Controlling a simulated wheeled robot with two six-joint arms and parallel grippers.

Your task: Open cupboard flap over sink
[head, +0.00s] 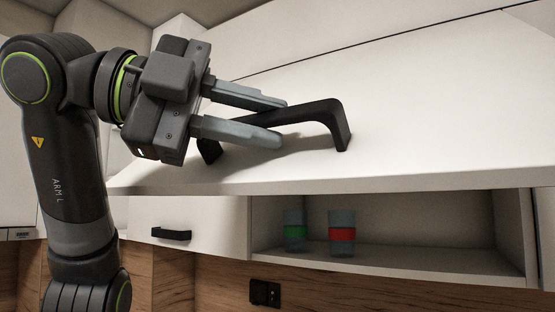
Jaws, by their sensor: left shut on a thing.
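The cupboard flap (430,125) is a large white panel, tilted up and outward. Below its lower edge the open cupboard (385,268) shows its inside. A black bar handle (322,112) is fixed to the flap. My left gripper (279,122) comes in from the left and is shut on the handle, one finger on each side of the bar. The left part of the handle is partly hidden behind the lower finger. My right gripper is not in view. The sink is not in view.
A glass with a green band (294,233) and a glass with a red band (342,234) stand inside the cupboard. A white cupboard front with a black handle (171,235) is at the left. A black socket (265,293) is on the wood splashback (216,285).

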